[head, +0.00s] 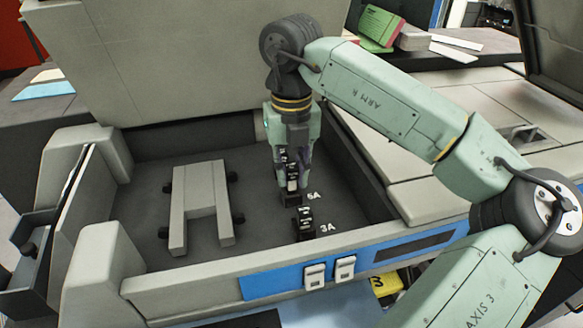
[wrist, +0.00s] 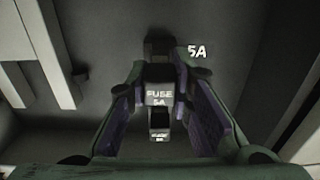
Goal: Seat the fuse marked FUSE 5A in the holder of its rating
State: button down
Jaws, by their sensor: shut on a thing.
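A dark holder (head: 291,200) beside a white 5A mark is directly under the fuse. In the wrist view the dark holder (wrist: 158,47) shows beyond the fuse, left of its 5A mark. I cannot tell whether the fuse touches the holder or how deep it sits. The 3A holder (head: 303,231) is nearer the front wall.
A grey U-shaped bracket (head: 177,205) with dark knobs stands in the tray to the left. The tray's front wall (head: 200,288) carries a blue panel with two white switches (head: 315,276). The raised grey lid (head: 170,60) stands behind. Bare floor lies between bracket and holders.

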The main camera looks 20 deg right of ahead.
aim_at(292, 188)
jog(key=shift+f+b, duration=1.05)
jog(key=shift+f, duration=0.25)
jog(key=shift+f, duration=0.1)
jog(key=c, duration=1.3)
grip_release()
jog(key=shift+f, duration=0.1)
jog(key=shift+c, duration=0.2)
notch_tip(292, 188, up, 12)
jog(key=shift+r, duration=0.1)
